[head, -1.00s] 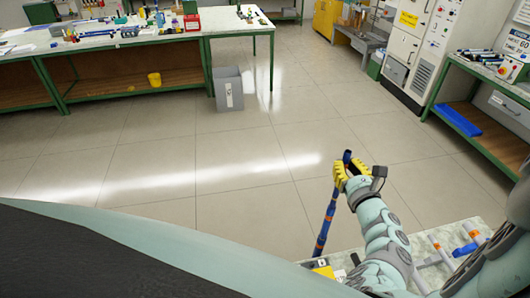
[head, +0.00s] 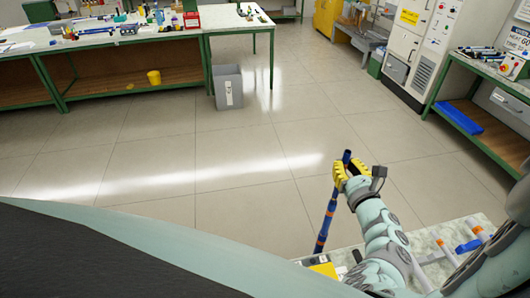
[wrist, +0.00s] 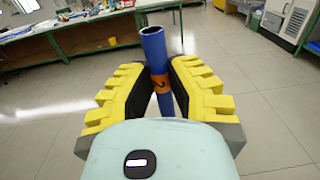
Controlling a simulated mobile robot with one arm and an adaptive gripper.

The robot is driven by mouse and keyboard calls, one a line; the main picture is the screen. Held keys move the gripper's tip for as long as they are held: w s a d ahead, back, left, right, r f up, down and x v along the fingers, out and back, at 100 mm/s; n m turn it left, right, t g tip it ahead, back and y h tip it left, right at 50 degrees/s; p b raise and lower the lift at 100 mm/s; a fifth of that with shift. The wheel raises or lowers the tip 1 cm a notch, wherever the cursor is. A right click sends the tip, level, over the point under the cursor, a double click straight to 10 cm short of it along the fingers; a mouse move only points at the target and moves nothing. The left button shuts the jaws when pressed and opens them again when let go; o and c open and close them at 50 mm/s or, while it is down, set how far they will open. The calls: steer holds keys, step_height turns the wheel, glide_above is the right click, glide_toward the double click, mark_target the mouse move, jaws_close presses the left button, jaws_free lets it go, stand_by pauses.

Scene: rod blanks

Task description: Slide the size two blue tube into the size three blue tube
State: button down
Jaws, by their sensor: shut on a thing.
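My gripper (head: 345,174) is shut on a blue tube (wrist: 153,45) near its upper end, above the near bench. In the wrist view the tube passes between the yellow fingers, its open end up, with an orange band (wrist: 160,83) bearing a dark mark that looks like a 2. In the head view a long, slightly tilted blue length (head: 330,207) runs down from the fingers, with orange bands along it. Its lower end is near a yellow block; I cannot tell whether it is one tube or two joined. Another blue piece (head: 467,246) lies on the bench at right.
The near bench (head: 440,232) holds white tubes with orange bands (head: 447,253) right of my arm, and the yellow block (head: 325,268) left of it. A grey bin (head: 228,90) stands by the far bench (head: 236,28). The middle floor is clear.

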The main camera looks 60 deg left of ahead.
steer(key=shift+f+b, duration=1)
steer(key=shift+f, duration=0.15)
steer(key=c, duration=0.9)
jaws_free()
steer(key=shift+r, duration=0.1)
steer(key=shift+c, duration=0.2)
steer(key=shift+d, duration=0.1)
steer(key=v, duration=1.2)
